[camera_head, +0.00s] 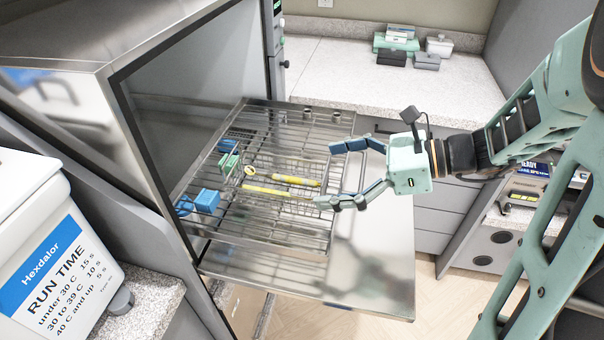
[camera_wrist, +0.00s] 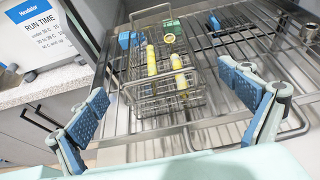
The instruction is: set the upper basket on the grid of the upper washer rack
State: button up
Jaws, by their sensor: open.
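A wire basket (camera_head: 292,167) holding yellow-handled instruments is on the wire grid of the pulled-out washer rack (camera_head: 318,130). In the wrist view the basket (camera_wrist: 197,101) looks upright, with a wire handle at its near end, and the grid (camera_wrist: 240,50) spreads around it. It appears to rest on the grid, though its underside is partly hidden. My gripper (camera_head: 330,175) is open at the basket's right end, its fingers spread on either side and nothing held. In the wrist view both blue-padded fingers (camera_wrist: 163,88) stand apart from the basket.
Blue pieces (camera_head: 206,200) and a green piece (camera_head: 228,162) lie left of the basket. The washer's steel door (camera_head: 375,265) is open below the rack. A Hexdalor container (camera_head: 50,250) stands at left. Boxes (camera_head: 397,42) stand on the back counter.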

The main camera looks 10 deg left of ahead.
jog(key=shift+v, duration=1.75)
